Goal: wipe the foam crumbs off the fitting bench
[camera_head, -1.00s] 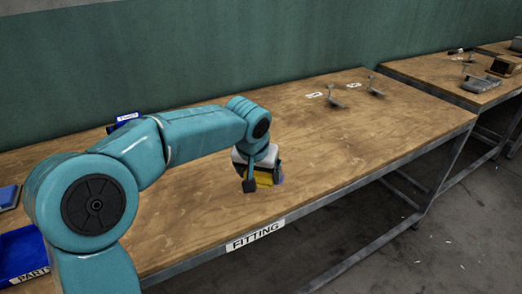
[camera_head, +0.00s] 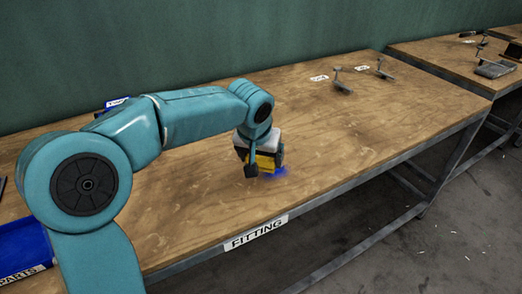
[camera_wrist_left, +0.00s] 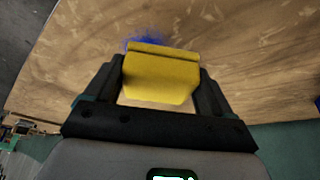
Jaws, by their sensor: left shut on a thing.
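The fitting bench (camera_head: 330,185) is a long wooden table with a FITTING label (camera_head: 256,232) on its front edge. My left gripper (camera_head: 266,162) is shut on a yellow brush (camera_head: 265,160) with blue bristles (camera_head: 275,172). The bristles point down at the bench top and look splayed at its surface. In the left wrist view the yellow block (camera_wrist_left: 160,78) sits between both fingers, with blue bristles (camera_wrist_left: 145,45) beyond it. Pale flecks on the bench top cannot be told from wood marks. My right gripper is not in view.
A blue PARTS bin (camera_head: 24,250) stands at the left end. Another blue labelled thing (camera_head: 112,104) is partly hidden behind my left arm. Two small metal pieces (camera_head: 341,80) with white tags are at the back right. A second bench (camera_head: 450,62) stands beyond.

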